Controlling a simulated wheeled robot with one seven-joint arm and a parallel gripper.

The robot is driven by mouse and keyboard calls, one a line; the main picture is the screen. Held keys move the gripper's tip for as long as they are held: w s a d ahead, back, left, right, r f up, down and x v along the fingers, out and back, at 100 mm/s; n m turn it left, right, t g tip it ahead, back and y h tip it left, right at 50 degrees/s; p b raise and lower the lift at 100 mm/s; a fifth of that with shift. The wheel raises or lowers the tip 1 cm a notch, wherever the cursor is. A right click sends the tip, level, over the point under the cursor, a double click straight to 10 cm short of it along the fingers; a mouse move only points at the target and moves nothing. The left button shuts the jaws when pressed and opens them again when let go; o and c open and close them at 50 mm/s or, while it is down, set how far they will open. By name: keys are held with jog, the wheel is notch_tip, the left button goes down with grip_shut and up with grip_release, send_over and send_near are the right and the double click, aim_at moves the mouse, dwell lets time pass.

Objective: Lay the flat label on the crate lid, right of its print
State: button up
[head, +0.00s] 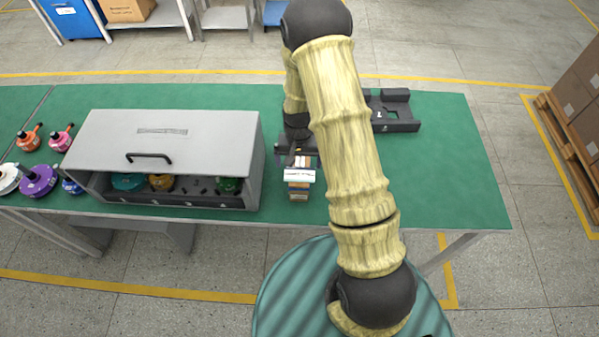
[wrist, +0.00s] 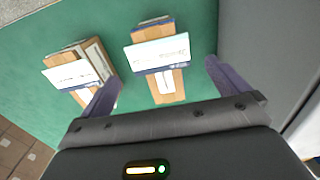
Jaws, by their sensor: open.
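The grey crate (head: 85,165) stands on the green table, its lid (head: 105,132) closed on top with a dark handle. The print (head: 162,131) is a small strip near the lid's middle. Right of the crate, a white printed label (head: 299,175) lies on a small brown stack. The wrist view shows two such white labels, one (wrist: 158,53) on the right stack and one (wrist: 72,75) on the left stack. I cannot tell which is the flat one. My gripper (wrist: 163,72) is open, its fingers apart on either side of the right stack in that view, holding nothing.
A black fixture (head: 395,112) lies behind my arm. The table's right part (head: 455,165) is clear. A grey surface (wrist: 265,40) rises close on the right in the wrist view.

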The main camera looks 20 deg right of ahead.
aim_at(299, 174)
jog(key=shift+f, duration=0.1)
notch_tip(299, 174, down, 2)
jog(key=shift+d+p, duration=0.1)
jog(key=shift+p, duration=0.9)
notch_tip(299, 174, down, 2)
jog(key=shift+w+f+p, duration=0.1)
jog(key=shift+f+p, duration=0.15)
jog(key=shift+p, duration=0.3)
jog(key=shift+f, duration=0.25)
jog(key=shift+f+b, duration=0.25)
jog(key=shift+b, duration=0.1)
jog(key=c, duration=0.8)
jog(key=shift+o, duration=0.2)
jog(key=shift+r, duration=0.1)
